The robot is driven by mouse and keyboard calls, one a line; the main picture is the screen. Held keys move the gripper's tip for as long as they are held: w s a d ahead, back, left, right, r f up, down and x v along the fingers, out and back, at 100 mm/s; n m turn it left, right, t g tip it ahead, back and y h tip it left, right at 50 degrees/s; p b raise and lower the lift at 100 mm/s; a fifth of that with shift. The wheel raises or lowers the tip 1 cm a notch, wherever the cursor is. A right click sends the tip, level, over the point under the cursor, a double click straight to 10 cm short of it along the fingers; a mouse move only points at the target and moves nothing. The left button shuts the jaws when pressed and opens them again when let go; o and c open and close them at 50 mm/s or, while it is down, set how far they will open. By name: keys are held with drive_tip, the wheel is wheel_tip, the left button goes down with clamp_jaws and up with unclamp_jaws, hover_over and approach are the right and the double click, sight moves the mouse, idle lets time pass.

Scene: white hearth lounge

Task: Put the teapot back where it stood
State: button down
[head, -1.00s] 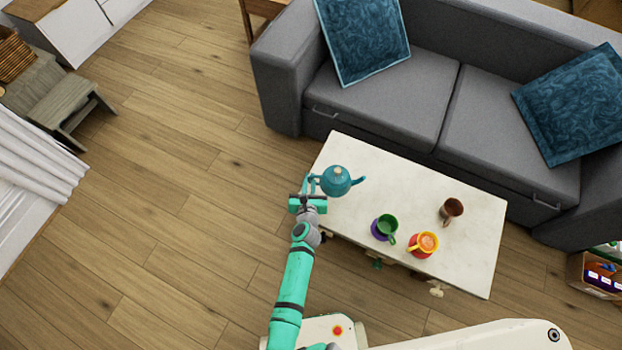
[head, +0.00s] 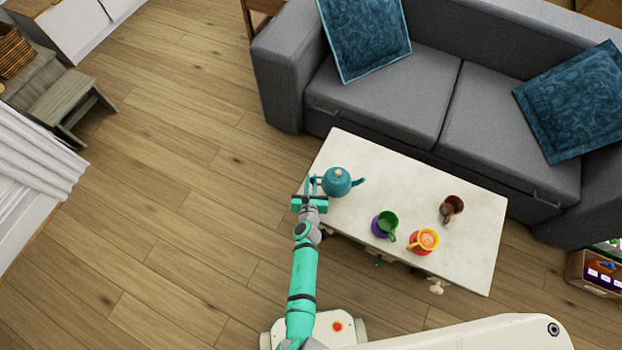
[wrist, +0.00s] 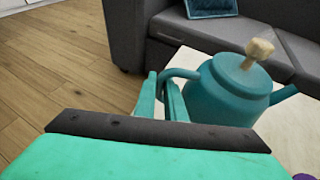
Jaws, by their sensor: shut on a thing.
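The teal teapot (head: 337,181) with a pale knob is upright at the left end of the white table (head: 468,222). My gripper (head: 311,186) is to its left, shut on its handle. In the wrist view the fingers (wrist: 172,97) close around the handle at the left side of the teapot (wrist: 228,92), and the spout points right. I cannot tell whether the teapot's base touches the tabletop.
A green cup (head: 387,222) on a purple saucer, a yellow and red cup (head: 424,241) and a brown mug (head: 452,207) stand further right on the table. A grey sofa (head: 385,105) is behind. The tabletop's middle is clear.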

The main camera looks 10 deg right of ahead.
drive_tip(key=shift+w+f, duration=0.1)
drive_tip(key=shift+f, duration=1)
drive_tip(key=shift+f, duration=0.65)
drive_tip(key=c, duration=1.7)
unclamp_jaws()
drive_tip(key=shift+c, duration=0.2)
drive_tip(key=shift+f, duration=0.2)
drive_tip(key=v, duration=1.1)
drive_tip(key=shift+r, duration=0.2)
